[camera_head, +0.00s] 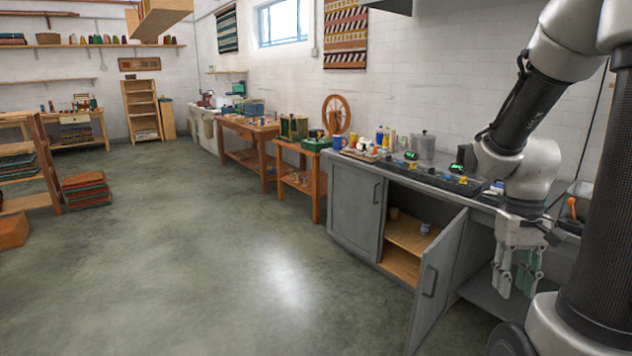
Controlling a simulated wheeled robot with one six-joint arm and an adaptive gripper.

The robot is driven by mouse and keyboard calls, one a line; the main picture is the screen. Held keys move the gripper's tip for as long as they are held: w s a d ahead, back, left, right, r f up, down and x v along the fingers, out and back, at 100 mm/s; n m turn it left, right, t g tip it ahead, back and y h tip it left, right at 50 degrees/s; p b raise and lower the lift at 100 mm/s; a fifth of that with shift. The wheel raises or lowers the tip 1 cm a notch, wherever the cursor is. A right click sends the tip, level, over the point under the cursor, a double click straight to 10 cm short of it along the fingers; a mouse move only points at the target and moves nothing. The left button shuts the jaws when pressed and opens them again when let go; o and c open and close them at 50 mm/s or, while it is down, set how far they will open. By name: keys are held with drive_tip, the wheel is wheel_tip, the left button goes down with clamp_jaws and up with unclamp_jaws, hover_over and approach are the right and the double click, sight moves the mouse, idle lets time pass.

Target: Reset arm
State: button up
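My arm hangs at the right of the head view, bent down from its column. My gripper (519,279) points downward in front of the grey counter, near the open cabinet door. Its fingers look apart, with a gap between them and nothing visible held. The gripper is clear of the counter top and of the door.
The grey counter (352,213) has one cabinet door (434,285) swung open into the room, with small items on the inner shelf (406,236). Pots, bottles and small devices crowd the counter top. Stacked folded cloths (86,189) stand far left.

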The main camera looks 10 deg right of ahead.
drive_tip(key=s+a+r+n+t, duration=0.2)
drive_tip(key=a+r+t, duration=0.4)
drive_tip(key=r, duration=0.8)
drive_tip(key=shift+s+a+n, duration=0.4)
drive_tip(key=shift+s+a, duration=0.35)
drive_tip(key=shift+a, duration=0.5)
